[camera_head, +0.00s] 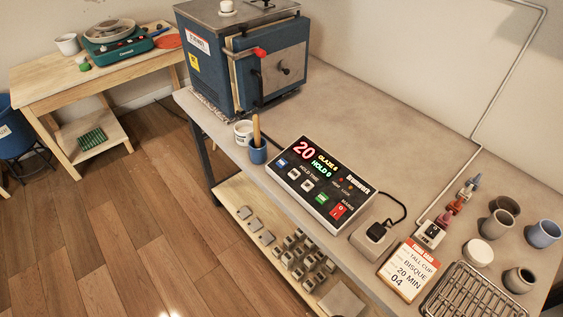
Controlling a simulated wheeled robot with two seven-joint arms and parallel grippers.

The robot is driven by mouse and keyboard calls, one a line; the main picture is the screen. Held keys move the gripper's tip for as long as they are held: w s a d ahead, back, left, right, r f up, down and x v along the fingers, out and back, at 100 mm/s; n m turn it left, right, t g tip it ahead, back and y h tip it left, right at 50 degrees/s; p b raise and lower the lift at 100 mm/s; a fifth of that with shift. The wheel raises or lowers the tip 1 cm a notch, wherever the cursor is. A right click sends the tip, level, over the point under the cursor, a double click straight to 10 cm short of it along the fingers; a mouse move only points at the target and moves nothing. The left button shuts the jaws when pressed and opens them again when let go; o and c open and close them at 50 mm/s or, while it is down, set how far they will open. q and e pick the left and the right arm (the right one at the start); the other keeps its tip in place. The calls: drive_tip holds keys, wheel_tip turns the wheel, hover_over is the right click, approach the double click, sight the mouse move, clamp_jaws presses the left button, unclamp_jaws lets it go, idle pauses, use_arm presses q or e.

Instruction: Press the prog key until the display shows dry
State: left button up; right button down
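The controller box (334,190) lies on the grey worktop, with a black face and white sides. Its display (315,160) shows a large red 20, a yellow line that seems to read GLAZE 6, and a green HOLD 0. Along its front edge are a blue key (281,162), two pale keys (293,173), a green key (322,198) and a red switch (339,211). The small key labels are too small to read, so I cannot tell which is prog. Neither of my grippers is in view.
A blue kiln (215,75) stands behind left. A blue cup with a wooden handle (258,152) is left of the controller.

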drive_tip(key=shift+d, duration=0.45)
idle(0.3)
